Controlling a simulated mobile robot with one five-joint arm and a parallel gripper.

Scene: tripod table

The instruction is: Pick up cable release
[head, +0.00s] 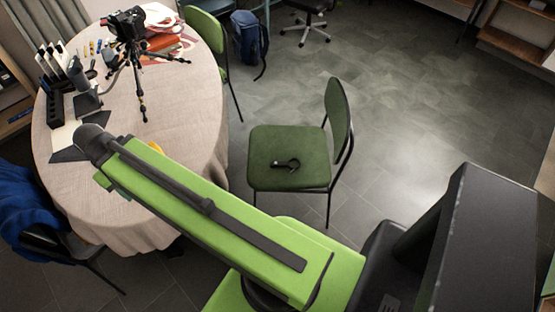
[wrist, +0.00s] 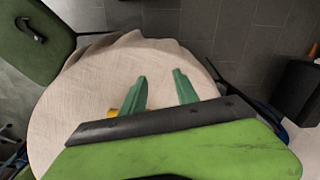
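A small black item with a curved loop (head: 287,164) lies on the seat of the green chair (head: 270,143). It looks like the cable release, but it is too small to be sure. The black item also shows in the wrist view at the upper left (wrist: 32,30), on the chair's green seat (wrist: 45,58). My gripper (wrist: 160,74) has its two green fingers apart with nothing between them. It points down over the cloth-covered table, well away from the chair seat.
The round table (head: 190,130) with a beige cloth holds a camera on a tripod (head: 137,60), papers and several small items. A yellow thing (wrist: 113,112) shows beside the left finger. Another green chair (head: 205,30) and a blue backpack (head: 249,38) stand behind. Floor right of the near chair is clear.

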